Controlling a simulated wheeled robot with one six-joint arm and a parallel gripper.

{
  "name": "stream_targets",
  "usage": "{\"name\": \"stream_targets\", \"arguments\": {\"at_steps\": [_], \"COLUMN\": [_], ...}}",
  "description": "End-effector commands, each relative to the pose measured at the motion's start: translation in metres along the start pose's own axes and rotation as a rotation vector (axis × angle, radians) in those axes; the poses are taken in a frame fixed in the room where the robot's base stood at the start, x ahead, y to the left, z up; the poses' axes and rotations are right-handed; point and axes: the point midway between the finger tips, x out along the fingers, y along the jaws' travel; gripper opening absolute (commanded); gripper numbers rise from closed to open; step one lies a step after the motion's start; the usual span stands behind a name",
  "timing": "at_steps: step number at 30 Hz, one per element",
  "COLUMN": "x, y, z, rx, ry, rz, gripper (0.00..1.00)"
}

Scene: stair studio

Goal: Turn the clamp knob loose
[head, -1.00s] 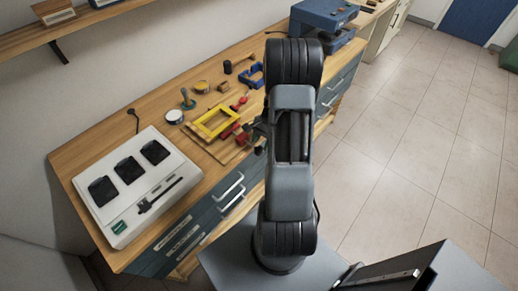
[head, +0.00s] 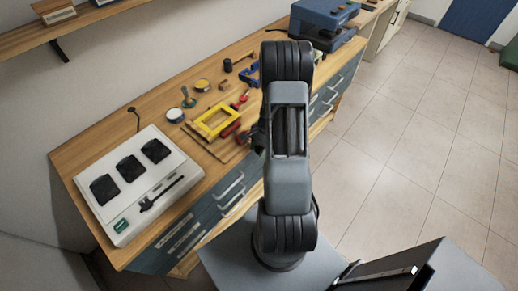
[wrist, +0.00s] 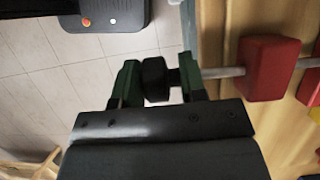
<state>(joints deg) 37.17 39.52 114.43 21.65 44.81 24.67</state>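The clamp's black knob (wrist: 155,79) shows in the wrist view at the end of a metal rod that runs right to a red clamp block (wrist: 268,68). My gripper (wrist: 158,80) has its green-faced fingers apart, one on each side of the knob in the picture. The left finger is very near the knob; a gap shows toward the right finger. I cannot tell whether either touches. The rod passes behind the right finger. In the head view the red clamp (head: 231,130) sits at the yellow frame (head: 216,122), and my arm hides most of the gripper.
The wooden workbench (head: 95,150) carries a white case (head: 133,195) with black pads at its near end. Small tools, a tin (head: 175,115) and a blue clamp lie behind the frame. A blue machine (head: 322,20) stands at the far end.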

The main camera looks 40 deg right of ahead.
Motion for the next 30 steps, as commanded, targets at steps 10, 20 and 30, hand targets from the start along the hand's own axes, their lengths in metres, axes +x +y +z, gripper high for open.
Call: {"name": "stream_targets", "arguments": {"at_steps": [10, 20, 30], "x": [0.001, 0.003, 0.012], "y": [0.005, 0.006, 0.004], "z": [0.0, 0.001, -0.001], "rx": [0.004, 0.004, -0.001], "ry": [0.004, 0.169, 0.477], "rz": [0.008, 0.008, 0.005], "gripper": [0.12, 0.13, 0.12]}}
